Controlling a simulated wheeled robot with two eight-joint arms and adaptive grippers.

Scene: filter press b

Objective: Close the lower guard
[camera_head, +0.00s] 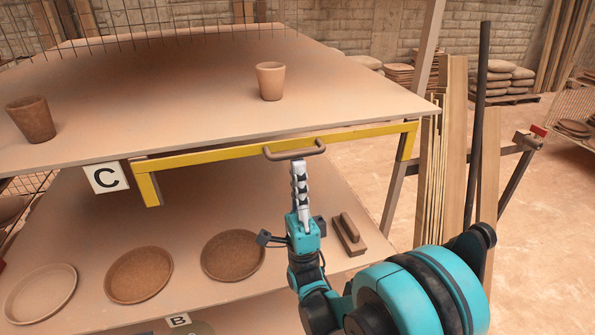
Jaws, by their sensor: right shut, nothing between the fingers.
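A yellow guard bar (215,150) runs just under the front edge of the upper shelf, with a short yellow piece angled down at each end. A brown handle (294,150) sits on the bar, right of its middle. My right gripper (299,167) points up at the handle from below. Its fingers are shut and empty, with the tips at or just under the handle; I cannot tell if they touch it. My left gripper is out of view.
The upper shelf (200,85) holds two clay cups (270,81) (31,119). The lower shelf (200,205) holds three clay plates (233,255) and a wooden float (348,233). Sign C (106,178) hangs left. Boards (457,150) and a dark pole stand right.

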